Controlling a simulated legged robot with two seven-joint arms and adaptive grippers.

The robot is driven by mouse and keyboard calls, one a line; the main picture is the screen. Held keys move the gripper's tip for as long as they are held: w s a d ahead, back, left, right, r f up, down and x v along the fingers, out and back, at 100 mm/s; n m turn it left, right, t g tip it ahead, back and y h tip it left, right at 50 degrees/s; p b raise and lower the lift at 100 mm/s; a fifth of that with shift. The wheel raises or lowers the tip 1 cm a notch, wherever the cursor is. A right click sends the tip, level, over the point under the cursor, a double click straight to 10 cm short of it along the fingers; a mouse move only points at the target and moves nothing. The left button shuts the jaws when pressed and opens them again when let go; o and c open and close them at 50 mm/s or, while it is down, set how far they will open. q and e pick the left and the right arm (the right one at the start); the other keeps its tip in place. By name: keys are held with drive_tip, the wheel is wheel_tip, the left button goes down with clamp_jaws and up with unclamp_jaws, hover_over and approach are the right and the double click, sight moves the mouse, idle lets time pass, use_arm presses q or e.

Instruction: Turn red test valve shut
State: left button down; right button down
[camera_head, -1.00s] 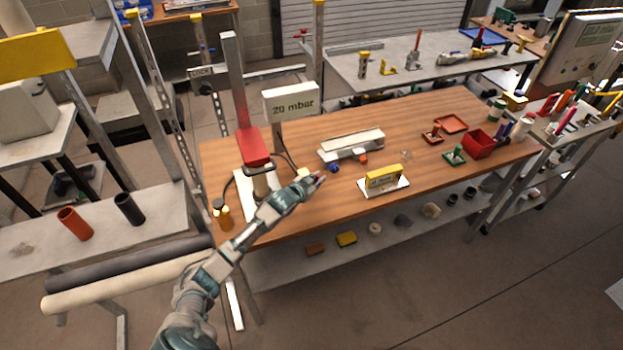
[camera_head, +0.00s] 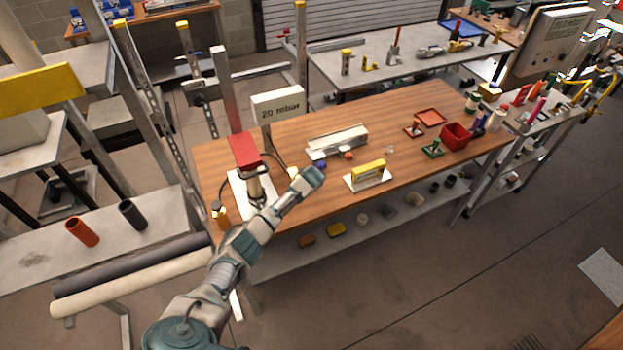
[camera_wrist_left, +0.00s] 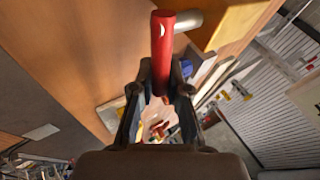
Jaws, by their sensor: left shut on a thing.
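The red valve handle (camera_wrist_left: 161,45) is a red bar with a grey metal stub at its upper end. It stands between the fingers of my left gripper (camera_wrist_left: 160,88) in the wrist view, and the gripper is shut on its lower part. In the head view my left gripper (camera_head: 314,176) is over the wooden bench's front part, left of a yellow gauge block (camera_head: 369,170). There the hand hides the handle. My right gripper is not in view.
A white unit with a blue knob (camera_head: 320,165) and an orange knob (camera_head: 348,155) lies just behind the hand. A red-topped stand (camera_head: 244,150) and a "20 mbar" sign (camera_head: 278,104) are to the left. The wooden bench (camera_head: 420,95) is clear towards the back.

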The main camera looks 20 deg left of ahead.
use_arm(q)
drive_tip(key=shift+w+d+f+m+g+y, duration=0.2)
drive_tip(key=shift+m+g+y, duration=0.1)
drive_tip(key=shift+g+y, duration=0.1)
idle(0.4)
drive_tip(key=c, duration=1.4)
unclamp_jaws()
drive_tip(key=shift+o, duration=1.3)
drive_tip(key=shift+f, duration=0.15)
drive_tip(key=shift+w+f, duration=0.1)
drive_tip(key=shift+f, duration=0.05)
drive_tip(key=v, duration=1.1)
drive_tip(key=shift+r, duration=0.4)
